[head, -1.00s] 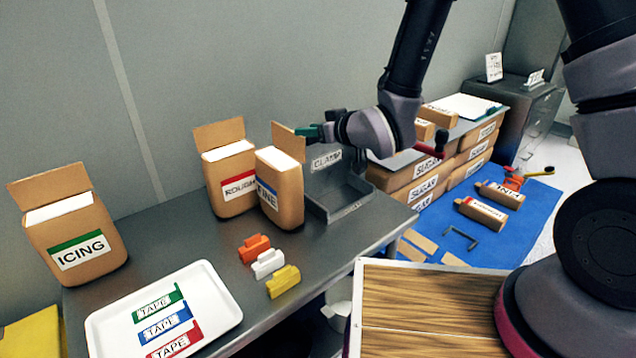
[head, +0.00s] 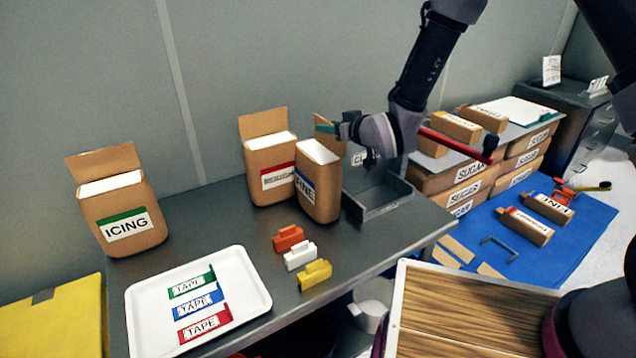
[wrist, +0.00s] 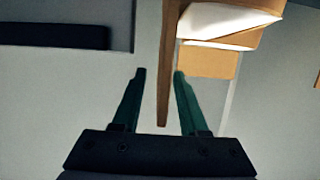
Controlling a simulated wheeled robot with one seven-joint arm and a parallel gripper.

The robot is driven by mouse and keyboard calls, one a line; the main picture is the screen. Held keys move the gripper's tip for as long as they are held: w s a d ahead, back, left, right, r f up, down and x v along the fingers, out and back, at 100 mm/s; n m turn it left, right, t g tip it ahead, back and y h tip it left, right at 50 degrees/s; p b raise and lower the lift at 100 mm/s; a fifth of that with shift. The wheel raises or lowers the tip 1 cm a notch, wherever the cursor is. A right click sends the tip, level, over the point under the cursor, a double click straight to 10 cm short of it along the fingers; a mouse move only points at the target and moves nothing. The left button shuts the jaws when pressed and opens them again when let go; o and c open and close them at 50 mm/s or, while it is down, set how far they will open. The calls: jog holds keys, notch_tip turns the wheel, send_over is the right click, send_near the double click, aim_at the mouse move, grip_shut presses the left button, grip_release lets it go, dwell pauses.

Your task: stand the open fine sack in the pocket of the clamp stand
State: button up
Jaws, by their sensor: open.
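The open fine sack (head: 318,190), brown with a blue-striped label and white powder at its mouth, stands upright on the grey bench, left of the clamp stand. The clamp stand (head: 378,208) is a grey tray-like pocket with a back plate, whose sign is partly hidden by my arm. The pocket looks empty. My gripper (head: 326,128) is at the sack's raised top flap. In the wrist view, my gripper's green fingers (wrist: 160,85) are apart, with the edge of a brown flap (wrist: 167,70) between them. I cannot tell whether either finger touches it.
The rough sack (head: 268,165) stands close on the left of the fine sack, and the icing sack (head: 118,205) is farther left. Orange, white and yellow clips (head: 299,256) lie in front. A white tray (head: 255,300) holds tapes. Stacked sugar sacks (head: 470,185) stand right of the bench.

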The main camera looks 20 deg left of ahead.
jog(key=shift+w+a, duration=0.15)
grip_shut()
dwell(1.3)
jog(key=shift+r, duration=0.1)
